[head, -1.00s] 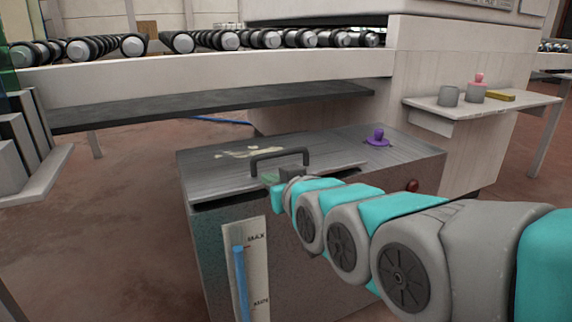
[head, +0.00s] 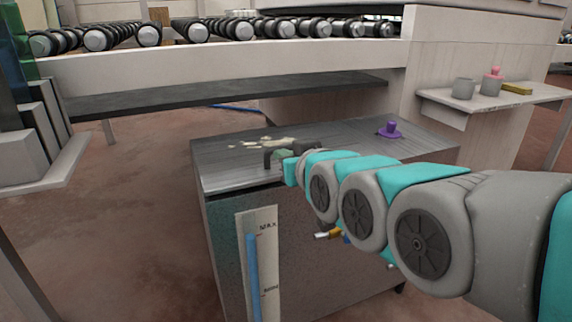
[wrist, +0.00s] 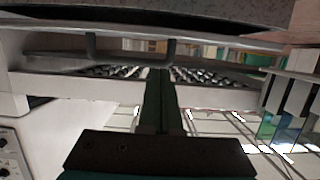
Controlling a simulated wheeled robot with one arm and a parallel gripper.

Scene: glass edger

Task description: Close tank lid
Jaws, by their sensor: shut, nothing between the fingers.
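The tank (head: 222,235) is a grey metal box with a level gauge on its front. Its grey lid (head: 225,175) lies over the top, and in the head view I see no clear dark gap along its front edge. A dark handle (head: 272,154) stands on the lid; it also shows in the wrist view (wrist: 90,45). My gripper (wrist: 160,74) is shut and empty, its fingers close to the handle. In the head view my wrist covers the handle's right part, so I cannot tell whether the fingers touch it.
A purple knob (head: 389,130) sits on the tank top's back right. A roller conveyor (head: 230,66) runs behind, over a dark shelf. Floor to the left of the tank is clear.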

